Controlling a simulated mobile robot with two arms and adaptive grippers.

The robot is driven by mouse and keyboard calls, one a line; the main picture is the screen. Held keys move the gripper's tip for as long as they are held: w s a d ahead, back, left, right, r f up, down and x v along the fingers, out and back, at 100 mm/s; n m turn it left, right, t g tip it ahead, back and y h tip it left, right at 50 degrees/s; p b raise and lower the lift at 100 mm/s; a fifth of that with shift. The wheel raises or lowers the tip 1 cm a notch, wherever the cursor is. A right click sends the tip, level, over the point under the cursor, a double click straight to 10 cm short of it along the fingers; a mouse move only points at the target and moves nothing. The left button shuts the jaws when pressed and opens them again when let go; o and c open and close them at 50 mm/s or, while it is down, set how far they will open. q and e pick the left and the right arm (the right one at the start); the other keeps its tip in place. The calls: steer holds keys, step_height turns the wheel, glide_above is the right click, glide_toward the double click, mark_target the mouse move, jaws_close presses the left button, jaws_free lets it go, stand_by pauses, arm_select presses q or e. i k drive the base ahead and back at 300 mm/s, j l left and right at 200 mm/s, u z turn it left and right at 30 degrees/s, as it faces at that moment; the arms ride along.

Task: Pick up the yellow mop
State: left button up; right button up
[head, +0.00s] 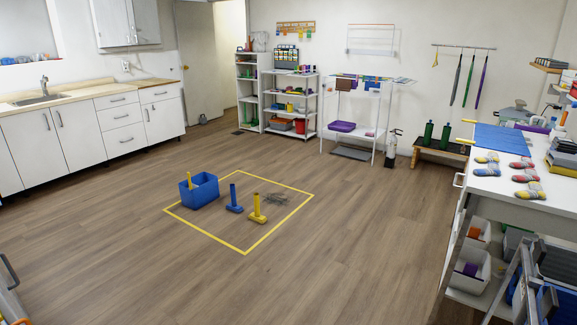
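A small yellow upright piece with a wide flat foot (257,212) stands on the floor inside a yellow taped square. It may be the yellow mop, but it is too small to be sure. A similar blue piece (234,202) stands to its left. A blue bucket (201,194) stands at the square's left corner with a short yellow stick (189,181) at its left side. A small yellow item (436,60) hangs on the wall rail at the right. Neither gripper is in view.
Dark scattered debris (278,197) lies in the square. Wood floor around the square is clear. White cabinets (85,122) line the left wall, and shelves (291,108) and a drying rack (357,118) stand at the back. A white worktable (510,190) with socks stands at right.

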mark_target(256, 215)
steer(key=i+j+u, duration=0.1)
steer(key=i+u, duration=0.35)
steer(key=i, duration=1.7)
